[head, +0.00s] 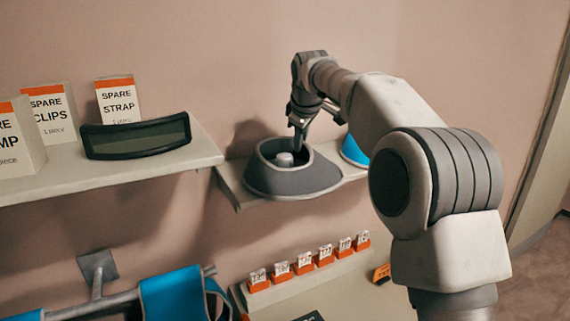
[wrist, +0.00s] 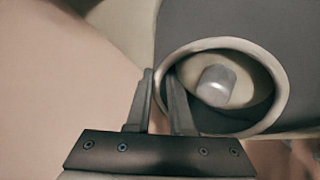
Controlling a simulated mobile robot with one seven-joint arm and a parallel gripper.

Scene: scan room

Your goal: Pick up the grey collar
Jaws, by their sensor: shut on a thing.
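The grey collar (head: 290,180) sits on the small wall shelf, a dark flared ring with a pale inner rim and a wide opening. In the wrist view the collar (wrist: 200,22) fills the upper right, with its pale rim around a grey peg (wrist: 215,85). My gripper (head: 300,130) reaches down to the collar's rim from above. In the wrist view my gripper (wrist: 163,85) has one finger outside the rim and one inside the opening, shut on the rim wall. The collar appears to rest on the shelf; a gap underneath cannot be made out.
A blue object (head: 354,150) stands just right of the collar, partly behind my arm. The left shelf (head: 190,158) holds a dark visor-like frame (head: 135,137) and spare-part boxes (head: 118,98). Small orange-based tags (head: 303,264) line a ledge below. The wall is close behind.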

